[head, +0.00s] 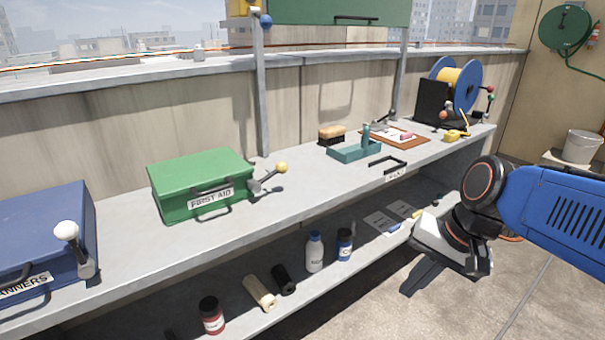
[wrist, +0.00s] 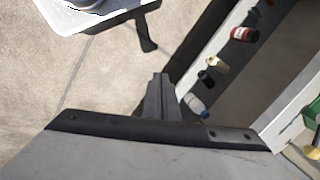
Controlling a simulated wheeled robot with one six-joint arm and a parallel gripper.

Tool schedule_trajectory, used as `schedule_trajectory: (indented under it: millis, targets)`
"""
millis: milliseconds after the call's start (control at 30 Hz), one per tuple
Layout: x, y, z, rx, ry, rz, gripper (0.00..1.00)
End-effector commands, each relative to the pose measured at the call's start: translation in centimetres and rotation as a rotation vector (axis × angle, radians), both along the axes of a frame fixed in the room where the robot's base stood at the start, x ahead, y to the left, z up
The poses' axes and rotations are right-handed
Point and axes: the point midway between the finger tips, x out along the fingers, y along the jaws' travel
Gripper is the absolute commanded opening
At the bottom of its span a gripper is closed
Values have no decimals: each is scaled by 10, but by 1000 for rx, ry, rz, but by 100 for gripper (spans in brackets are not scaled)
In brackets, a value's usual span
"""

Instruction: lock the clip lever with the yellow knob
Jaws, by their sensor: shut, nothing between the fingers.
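The clip lever with the yellow knob (head: 281,167) is at the right front of the green first aid box (head: 200,182) on the bench. Its grey arm leans up and to the right from its base, with the knob at the upper end. My gripper (head: 424,278) is in front of the bench, low over the floor and well to the right of the lever. It is shut and empty. Its fingers (wrist: 158,92) also show in the wrist view, pointing away from the camera, with the floor and lower shelf beyond.
A white-knobbed lever (head: 66,230) stands on the blue box (head: 45,240) at left. A teal tray (head: 353,151), a clipboard (head: 395,137) and a cable reel (head: 465,85) are on the bench at right. Bottles and rolls are on the lower shelf (head: 290,310). Bench surface before the green box is clear.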

Motion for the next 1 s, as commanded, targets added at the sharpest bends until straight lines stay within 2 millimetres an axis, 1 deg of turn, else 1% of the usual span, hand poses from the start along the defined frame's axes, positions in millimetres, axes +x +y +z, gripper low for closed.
schedule_trajectory:
  millis: [33,200,367,500,567,733,900,1000]
  targets:
    - [9,9,3,58,59,-60,0]
    - [38,44,18,254,266,-266,0]
    - [72,72,35,422,479,-447,0]
    - [107,92,53,559,676,-591,0]
    - [123,99,61,614,763,-648,0]
    - [174,111,82,758,1021,-789,0]
    - [223,114,100,873,1261,-887,0]
    - [245,112,106,919,1369,-921,0]
